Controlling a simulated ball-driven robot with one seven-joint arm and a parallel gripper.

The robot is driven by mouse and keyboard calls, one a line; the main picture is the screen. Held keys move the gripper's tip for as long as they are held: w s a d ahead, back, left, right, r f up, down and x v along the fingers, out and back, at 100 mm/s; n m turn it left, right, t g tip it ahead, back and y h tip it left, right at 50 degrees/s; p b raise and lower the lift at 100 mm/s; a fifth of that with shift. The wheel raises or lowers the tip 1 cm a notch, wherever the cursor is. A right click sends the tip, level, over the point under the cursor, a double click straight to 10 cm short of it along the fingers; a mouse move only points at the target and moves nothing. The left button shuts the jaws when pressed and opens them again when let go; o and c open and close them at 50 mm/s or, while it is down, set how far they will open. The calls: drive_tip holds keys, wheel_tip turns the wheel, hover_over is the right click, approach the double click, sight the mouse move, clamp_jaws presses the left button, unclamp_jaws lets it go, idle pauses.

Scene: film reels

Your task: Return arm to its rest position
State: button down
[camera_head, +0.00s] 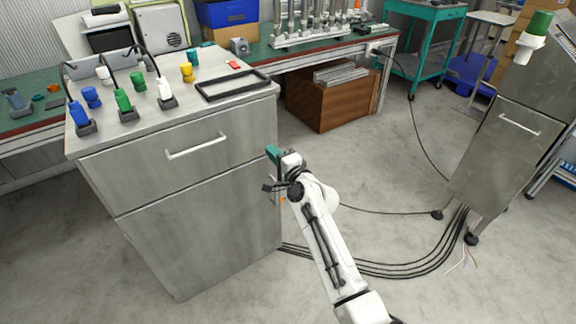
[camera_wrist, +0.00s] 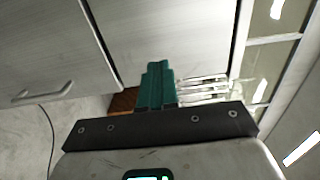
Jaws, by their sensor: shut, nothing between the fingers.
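My white arm reaches up from the bottom of the head view, beside the right side of the metal cabinet (camera_head: 165,240). My gripper (camera_head: 272,154) is at its end, with teal fingers near the cabinet's upper right edge. I cannot tell the exact gap between them. In the wrist view the teal fingers of my gripper (camera_wrist: 157,70) are together and hold nothing. A grey cabinet front with a bar handle (camera_wrist: 42,94) fills the left of that view.
The cabinet top carries blue, green, white and yellow pieces and a black frame tray (camera_head: 232,84). A wooden crate (camera_head: 330,100) stands under the green bench. A second metal cabinet (camera_head: 510,140) is at right. Black cables (camera_head: 400,270) lie on the otherwise open floor.

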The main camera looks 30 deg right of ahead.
drive_tip(key=s, duration=0.6)
drive_tip(key=shift+s+p, duration=0.25)
drive_tip(key=shift+p, duration=0.15)
drive_tip(key=shift+f, duration=0.1)
drive_tip(key=s+a+f+n+g+y+p, duration=0.1)
drive_tip(key=s+a+f+n+g+p, duration=0.15)
drive_tip(key=s+n, duration=0.2)
drive_tip(key=s+a+f+n+g+y+p, duration=0.1)
drive_tip(key=s+a+n+g, duration=0.2)
drive_tip(key=s, duration=0.3)
drive_tip(key=s+a+f+n+g+y+p, duration=0.1)
drive_tip(key=s+a+f+n+g+p, duration=0.15)
drive_tip(key=s, duration=0.35)
drive_tip(key=s+d+r+n+g+h+p, duration=0.1)
drive_tip(key=s+n+g+p, duration=0.1)
drive_tip(key=s, duration=1)
drive_tip(key=s+r+n+g+h+p, duration=0.2)
drive_tip(key=s+n+g, duration=0.3)
drive_tip(key=s, duration=0.8)
drive_tip(key=shift+s+d+r+n+g, duration=0.25)
drive_tip(key=shift+d+n+g, duration=0.1)
drive_tip(key=shift+g, duration=0.65)
drive_tip(key=shift+d, duration=0.1)
